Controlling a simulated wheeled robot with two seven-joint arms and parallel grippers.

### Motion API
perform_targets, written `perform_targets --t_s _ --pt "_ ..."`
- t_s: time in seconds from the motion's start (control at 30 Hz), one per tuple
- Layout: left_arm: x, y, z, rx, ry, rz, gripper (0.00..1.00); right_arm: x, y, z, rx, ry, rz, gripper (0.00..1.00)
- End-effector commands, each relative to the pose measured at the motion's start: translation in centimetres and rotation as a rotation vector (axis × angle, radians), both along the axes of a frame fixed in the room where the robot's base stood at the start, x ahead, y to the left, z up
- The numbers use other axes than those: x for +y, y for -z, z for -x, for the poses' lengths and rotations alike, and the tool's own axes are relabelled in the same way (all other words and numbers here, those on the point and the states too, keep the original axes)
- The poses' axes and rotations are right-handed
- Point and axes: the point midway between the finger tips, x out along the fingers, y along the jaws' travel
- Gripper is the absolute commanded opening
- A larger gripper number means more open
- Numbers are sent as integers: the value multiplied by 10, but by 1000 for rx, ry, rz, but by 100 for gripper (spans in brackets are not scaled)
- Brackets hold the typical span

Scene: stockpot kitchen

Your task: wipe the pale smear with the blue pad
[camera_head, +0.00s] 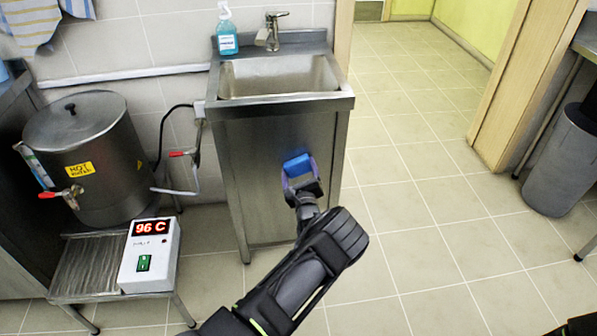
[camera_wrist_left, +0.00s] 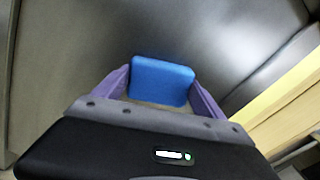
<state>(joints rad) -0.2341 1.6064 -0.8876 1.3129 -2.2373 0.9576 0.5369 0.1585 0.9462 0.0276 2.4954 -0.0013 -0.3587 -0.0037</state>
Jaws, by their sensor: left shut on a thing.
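The blue pad (camera_head: 298,165) is between the fingers of my left gripper (camera_head: 301,180), in front of the steel front panel of the sink cabinet. In the left wrist view the blue pad (camera_wrist_left: 162,81) sits between the two purple fingers of the left gripper (camera_wrist_left: 160,90), which is shut on it. The panel lies just behind the pad; whether the pad touches it I cannot tell. I cannot make out a pale smear on the panel in either view. My right gripper is not in view.
The sink cabinet (camera_head: 262,190) has a basin, tap (camera_head: 270,32) and blue soap bottle (camera_head: 227,32) on top. A hot-water pot (camera_head: 88,150) and a box reading 96 C (camera_head: 149,256) stand at left. Tiled floor (camera_head: 420,210) is clear to the right, before a grey bin (camera_head: 562,160).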

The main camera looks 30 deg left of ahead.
Motion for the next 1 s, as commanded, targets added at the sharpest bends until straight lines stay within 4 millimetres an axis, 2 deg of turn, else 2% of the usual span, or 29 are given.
perform_targets --t_s 0.3,0.7,1.0 --pt "2 0 1 0 -1 0 49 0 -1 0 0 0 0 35" --pt "25 -2 20 2 -1 -1 49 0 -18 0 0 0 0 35" --pt "28 0 23 1 0 -1 49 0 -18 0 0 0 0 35"
